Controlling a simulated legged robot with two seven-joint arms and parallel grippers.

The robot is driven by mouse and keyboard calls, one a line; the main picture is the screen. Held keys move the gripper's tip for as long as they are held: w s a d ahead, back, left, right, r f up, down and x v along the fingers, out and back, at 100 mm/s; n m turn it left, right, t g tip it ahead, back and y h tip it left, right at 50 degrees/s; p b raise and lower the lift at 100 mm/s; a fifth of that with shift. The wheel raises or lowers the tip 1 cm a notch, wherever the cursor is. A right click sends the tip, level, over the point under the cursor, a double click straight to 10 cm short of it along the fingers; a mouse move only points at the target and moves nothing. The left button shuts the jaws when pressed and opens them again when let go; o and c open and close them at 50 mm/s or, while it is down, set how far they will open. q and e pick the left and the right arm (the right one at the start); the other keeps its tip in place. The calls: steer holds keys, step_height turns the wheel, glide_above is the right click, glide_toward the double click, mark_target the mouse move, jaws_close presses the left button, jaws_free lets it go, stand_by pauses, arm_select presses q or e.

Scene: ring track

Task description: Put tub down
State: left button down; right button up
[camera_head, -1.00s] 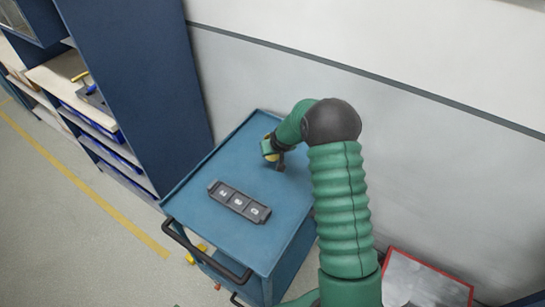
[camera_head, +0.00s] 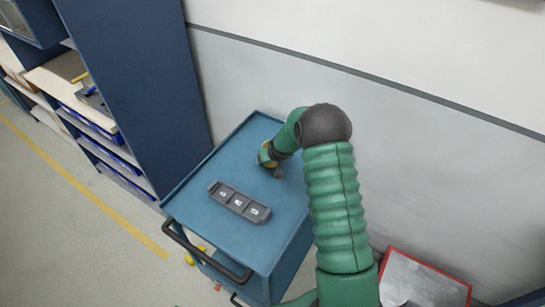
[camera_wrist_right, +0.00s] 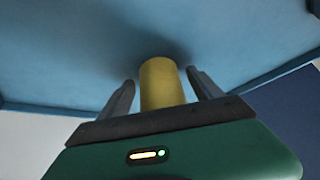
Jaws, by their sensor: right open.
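The tub (camera_wrist_right: 162,84) is a plain yellow cylinder in the right wrist view. It is at the blue cart top (camera_wrist_right: 60,60), between the two fingers of my right gripper (camera_wrist_right: 163,88). The fingers are open, with a gap on each side of the tub. In the head view my right gripper (camera_head: 274,168) is low over the back right part of the cart top (camera_head: 222,165). My left gripper is not in view.
A dark grey tray with three marked compartments (camera_head: 239,202) lies on the cart top, in front of the gripper. The cart has a raised rim and a black handle (camera_head: 205,252). A wall stands behind and a blue cabinet (camera_head: 150,90) at left.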

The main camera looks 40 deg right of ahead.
steer(key=a+v, duration=0.1)
steer(key=v, duration=1.1)
steer(key=s+a+n+g+y, duration=0.1)
steer(key=s+a, duration=0.4)
steer(key=a, duration=0.3)
steer(key=s+a+n+g+y, duration=0.1)
steer(key=s+a+n, duration=0.1)
steer(key=s+a, duration=0.4)
steer(key=s+a+n+g, duration=0.1)
steer(key=s+a, duration=0.4)
steer(key=a, duration=0.6)
steer(key=shift+s+a+r+n+y, duration=0.3)
steer(key=shift+s+n+y, duration=0.1)
steer(key=shift+n, duration=0.2)
steer(key=shift+d+f, duration=0.1)
steer(key=shift+d, duration=0.15)
